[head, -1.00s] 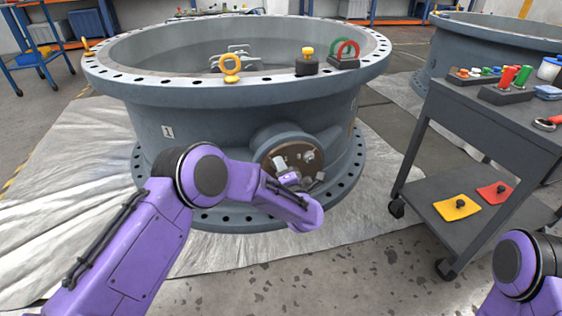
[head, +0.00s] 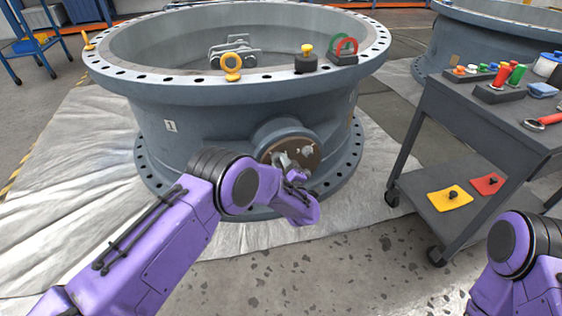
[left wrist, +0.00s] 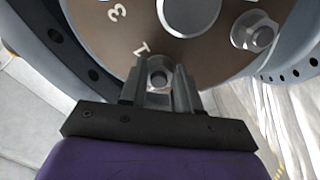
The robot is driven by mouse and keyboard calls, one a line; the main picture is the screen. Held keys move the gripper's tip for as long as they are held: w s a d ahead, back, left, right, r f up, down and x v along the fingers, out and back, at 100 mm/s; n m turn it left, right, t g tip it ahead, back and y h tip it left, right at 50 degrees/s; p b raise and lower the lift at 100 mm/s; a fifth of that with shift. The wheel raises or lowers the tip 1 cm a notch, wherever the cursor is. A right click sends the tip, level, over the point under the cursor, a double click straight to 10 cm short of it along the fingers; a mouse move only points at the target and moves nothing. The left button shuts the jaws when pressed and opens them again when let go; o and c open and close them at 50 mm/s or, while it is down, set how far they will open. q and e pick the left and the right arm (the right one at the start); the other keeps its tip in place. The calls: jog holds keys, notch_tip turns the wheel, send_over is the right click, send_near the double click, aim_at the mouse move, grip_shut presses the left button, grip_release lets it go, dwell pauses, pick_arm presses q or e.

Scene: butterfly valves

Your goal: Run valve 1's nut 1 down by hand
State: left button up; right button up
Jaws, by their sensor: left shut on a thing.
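Valve 1 (head: 215,135) is the large grey ring body with a "1" label on its side. Its round brown cover plate (head: 309,150) faces me, and it also shows in the left wrist view (left wrist: 205,68) with the marks "1" and "3". Nut 1 (left wrist: 158,77) sits at the "1" mark, between the fingers of my left gripper (left wrist: 160,92). The gripper is shut on it. In the head view my left gripper (head: 290,168) is at the plate's lower part, partly hidden by its wrist. Another nut (left wrist: 253,32) sits on a stud at the right. My right gripper is out of view.
A dark cart (head: 460,120) with parts on top and yellow and red pads on its lower shelf stands at the right. A yellow eyebolt (head: 232,66) and other small items sit on the valve's rim. A second valve (head: 480,45) stands behind the cart.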

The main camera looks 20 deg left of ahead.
pick_arm(q)
jog(key=m, duration=0.3)
jog(key=m+p, duration=0.1)
jog(key=shift+s+f+m, duration=0.15)
jog(key=shift+f+m, duration=0.1)
jog(key=shift+m, duration=0.05)
jog(key=shift+a, duration=0.1)
dwell(0.4)
jog(key=o, duration=1.1)
jog(key=shift+c, duration=0.2)
jog(key=shift+r, duration=0.1)
jog(key=shift+s, duration=0.1)
jog(key=p+v, duration=0.3)
jog(key=v, duration=0.7)
jog(key=shift+d, duration=0.25)
